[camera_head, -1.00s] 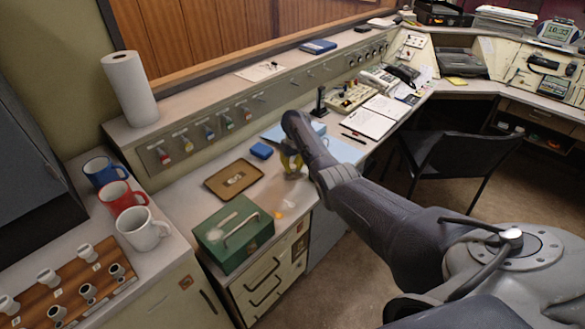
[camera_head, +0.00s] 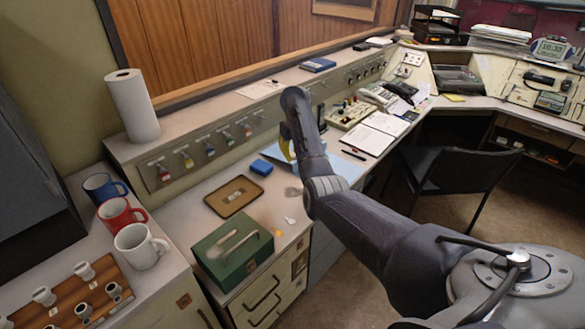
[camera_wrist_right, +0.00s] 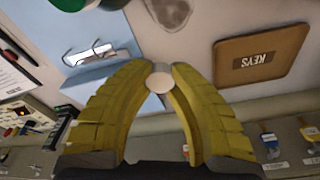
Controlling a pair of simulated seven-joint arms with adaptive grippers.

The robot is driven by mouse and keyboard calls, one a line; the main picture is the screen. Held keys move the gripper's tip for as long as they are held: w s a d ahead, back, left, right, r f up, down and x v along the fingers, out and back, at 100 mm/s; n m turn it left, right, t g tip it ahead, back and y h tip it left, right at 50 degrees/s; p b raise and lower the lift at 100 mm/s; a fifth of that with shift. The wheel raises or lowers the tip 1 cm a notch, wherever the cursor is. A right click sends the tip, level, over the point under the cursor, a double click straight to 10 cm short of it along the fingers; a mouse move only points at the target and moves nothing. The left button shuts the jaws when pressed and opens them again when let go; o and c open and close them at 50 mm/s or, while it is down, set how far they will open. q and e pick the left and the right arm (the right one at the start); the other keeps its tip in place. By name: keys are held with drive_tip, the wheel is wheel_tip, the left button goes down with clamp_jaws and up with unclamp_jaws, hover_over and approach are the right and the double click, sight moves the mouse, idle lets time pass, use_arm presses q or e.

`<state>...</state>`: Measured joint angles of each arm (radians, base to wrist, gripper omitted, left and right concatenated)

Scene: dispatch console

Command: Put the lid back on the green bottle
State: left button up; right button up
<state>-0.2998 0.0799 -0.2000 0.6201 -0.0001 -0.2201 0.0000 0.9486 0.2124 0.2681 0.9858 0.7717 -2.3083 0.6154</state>
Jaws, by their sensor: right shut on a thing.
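My right gripper (camera_head: 284,150) is over the desk beside the light blue sheet, largely hidden behind its own arm in the head view. In the right wrist view its yellow fingers (camera_wrist_right: 160,70) are closed on a small pale round thing (camera_wrist_right: 160,84), apparently the lid. A dark green round thing (camera_wrist_right: 72,4) is cut off at the top left edge of that view. It may be the green bottle, but too little shows to be sure. The head view does not clearly show the bottle. My left gripper is not in view.
Mugs stand at left.

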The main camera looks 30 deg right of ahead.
sight(292, 153)
drive_tip(key=shift+r, duration=2.65)
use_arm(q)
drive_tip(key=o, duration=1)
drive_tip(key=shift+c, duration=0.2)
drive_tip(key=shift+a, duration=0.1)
